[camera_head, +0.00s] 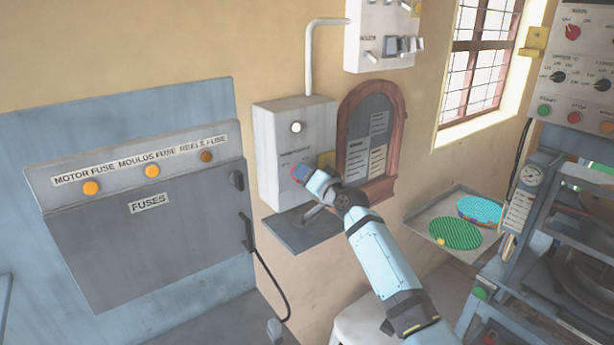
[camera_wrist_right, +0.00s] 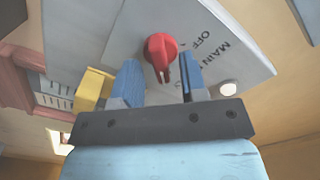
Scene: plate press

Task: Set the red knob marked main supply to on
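The red knob (camera_wrist_right: 160,48) sits on a light grey panel (camera_wrist_right: 110,55) in the right wrist view. Its narrow pointer end faces down toward my gripper. The letters OFF and part of MAIN show to its right; the word on is not readable. My right gripper (camera_wrist_right: 160,76) is open, with one blue finger on each side of the knob and gaps between. In the head view, a little of the knob shows red (camera_head: 299,172) at my right gripper (camera_head: 310,176), in front of the grey wall box (camera_head: 280,130). My left gripper is not in view.
A yellow part (camera_wrist_right: 92,88) stands beside the left finger. In the head view, a wooden arched board (camera_head: 393,95) is right of the box and a grey shelf (camera_head: 305,235) juts out below. The fuse cabinet (camera_head: 150,240) is at left, the press (camera_head: 560,230) at right.

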